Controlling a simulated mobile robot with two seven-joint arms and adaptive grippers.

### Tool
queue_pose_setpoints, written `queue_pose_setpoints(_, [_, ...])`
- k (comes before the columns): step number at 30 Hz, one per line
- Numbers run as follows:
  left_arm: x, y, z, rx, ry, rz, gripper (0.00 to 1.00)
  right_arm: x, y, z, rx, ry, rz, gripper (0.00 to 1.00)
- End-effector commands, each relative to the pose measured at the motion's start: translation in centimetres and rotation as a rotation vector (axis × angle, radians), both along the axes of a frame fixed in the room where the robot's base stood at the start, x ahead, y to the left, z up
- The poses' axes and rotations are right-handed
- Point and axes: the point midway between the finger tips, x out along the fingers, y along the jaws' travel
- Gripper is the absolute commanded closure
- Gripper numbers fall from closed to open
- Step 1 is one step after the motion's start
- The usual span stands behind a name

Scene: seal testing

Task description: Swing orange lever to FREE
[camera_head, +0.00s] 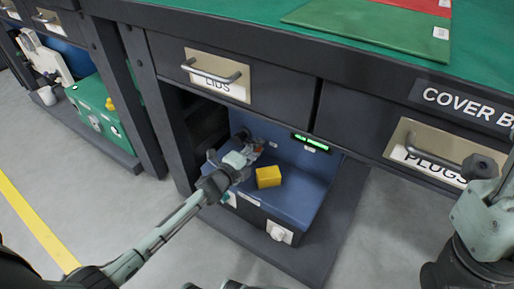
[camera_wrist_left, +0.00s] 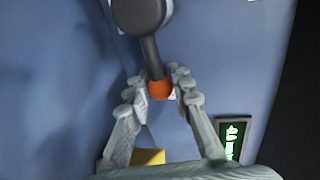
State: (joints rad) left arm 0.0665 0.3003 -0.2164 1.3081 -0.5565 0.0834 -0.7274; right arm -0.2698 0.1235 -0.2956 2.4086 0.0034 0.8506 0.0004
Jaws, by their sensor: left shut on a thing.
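The lever (camera_wrist_left: 146,30) shows in the left wrist view as a dark round hub and dark arm ending in an orange knob (camera_wrist_left: 160,90). It is mounted on the blue back panel (camera_wrist_left: 60,90). My left gripper (camera_wrist_left: 161,88) has its fingers on both sides of the knob and is shut on it. In the head view my left gripper (camera_head: 250,154) reaches under the bench to the blue unit, and mostly hides the lever. The FREE marking cannot be read in either view. My right gripper is not in view; only part of my right arm shows at the right edge.
A yellow block (camera_head: 268,177) sits on the blue unit (camera_head: 294,201), right of my gripper. A lit green display (camera_head: 311,142) is on the back panel. The LIDS drawer (camera_head: 270,90) and PLUGS drawer (camera_head: 355,125) are above. Dark posts frame the bay.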

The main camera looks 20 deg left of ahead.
Motion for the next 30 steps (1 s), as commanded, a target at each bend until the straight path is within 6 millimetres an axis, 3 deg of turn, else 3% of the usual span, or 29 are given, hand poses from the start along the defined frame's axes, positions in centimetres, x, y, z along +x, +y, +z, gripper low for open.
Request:
queue_pose_setpoints(3, [-0.2,0.0,-0.3,0.003,0.005,0.001,1.00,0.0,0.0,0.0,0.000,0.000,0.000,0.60])
queue_pose_setpoints(4, [-0.2,0.0,-0.3,0.003,0.005,0.001,0.78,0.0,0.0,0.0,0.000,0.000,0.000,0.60])
queue_pose_setpoints(7, [-0.2,0.1,-0.3,0.002,0.006,0.001,0.68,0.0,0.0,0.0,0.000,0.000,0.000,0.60])
queue_pose_setpoints(19, [-1.0,0.3,-0.1,0.001,0.005,0.001,0.68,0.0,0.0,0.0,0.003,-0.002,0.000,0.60])
queue_pose_setpoints(30, [-8.2,1.6,1.3,0.000,0.006,0.000,0.68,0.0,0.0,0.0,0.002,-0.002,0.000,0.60])
